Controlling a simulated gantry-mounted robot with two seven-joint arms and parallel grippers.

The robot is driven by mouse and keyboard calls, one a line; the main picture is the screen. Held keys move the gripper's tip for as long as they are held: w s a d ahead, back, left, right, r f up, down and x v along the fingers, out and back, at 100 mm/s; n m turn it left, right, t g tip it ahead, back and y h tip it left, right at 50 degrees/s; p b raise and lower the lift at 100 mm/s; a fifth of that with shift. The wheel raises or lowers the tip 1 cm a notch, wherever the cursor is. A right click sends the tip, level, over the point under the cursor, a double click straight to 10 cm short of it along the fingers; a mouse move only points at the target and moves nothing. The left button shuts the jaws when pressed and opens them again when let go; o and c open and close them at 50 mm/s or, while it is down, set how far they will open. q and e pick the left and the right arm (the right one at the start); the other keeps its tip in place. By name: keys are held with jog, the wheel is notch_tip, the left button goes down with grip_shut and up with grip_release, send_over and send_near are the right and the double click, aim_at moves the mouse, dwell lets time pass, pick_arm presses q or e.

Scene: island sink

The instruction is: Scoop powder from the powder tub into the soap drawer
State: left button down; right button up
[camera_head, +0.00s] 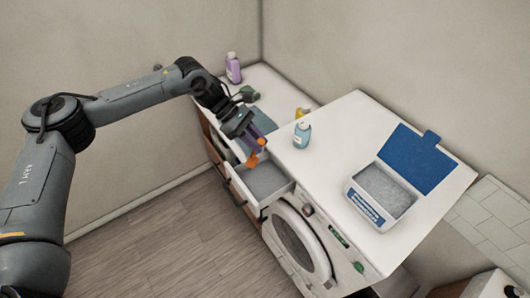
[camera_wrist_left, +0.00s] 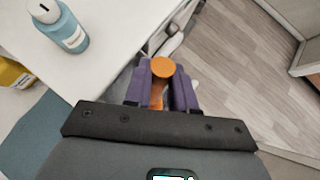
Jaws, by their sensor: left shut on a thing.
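The powder tub (camera_head: 366,206) stands on the washing machine top at right in the head view. Its blue lid (camera_head: 418,158) is open and grey powder (camera_head: 384,190) shows inside. The soap drawer (camera_head: 266,181) is pulled out of the machine's upper left front. My left gripper (camera_head: 253,145) is shut on an orange scoop (camera_head: 255,157), just above the drawer's back left part. The scoop also shows between the purple fingers in the left wrist view (camera_wrist_left: 165,70). I cannot tell whether the scoop holds powder. My right gripper is not in view.
A blue-green bottle (camera_head: 302,134) and a yellow bottle (camera_head: 301,113) stand near the machine's left edge. A purple bottle (camera_head: 233,68) stands at the back of the left counter. The machine top between bottle and tub is clear. A round door (camera_head: 300,240) is below the drawer.

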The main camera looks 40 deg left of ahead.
aim_at(263, 142)
pick_arm(q)
jog(key=d+r+p, duration=0.1)
jog(key=p, duration=0.1)
jog(key=d+r+y+p, duration=0.1)
jog(key=p, duration=0.1)
jog(key=shift+w+r+y, duration=0.2)
jog(key=shift+r+y, duration=0.1)
jog(key=shift+h, duration=0.8)
jog(key=f+b, duration=0.1)
jog(key=a+f+b, duration=0.2)
jog(key=b, duration=0.1)
jog(key=shift+s+a+f, duration=0.15)
jog(key=shift+s+a, duration=0.05)
jog(key=shift+s, duration=0.1)
jog(key=shift+d+r+p, duration=0.3)
jog(key=shift+r+p, duration=0.4)
jog(key=shift+p, duration=0.25)
jog(key=w+d+f+g+y+p, duration=0.2)
jog(key=d+f+y+p, duration=0.2)
jog(key=d+y+p, duration=0.4)
jog(key=shift+d+g+y+p, duration=0.35)
jog(key=shift+d+y, duration=0.75)
jog(key=shift+y, duration=1.8)
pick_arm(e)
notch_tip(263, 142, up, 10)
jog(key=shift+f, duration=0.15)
pick_arm(q)
jog(key=shift+w+f, duration=0.1)
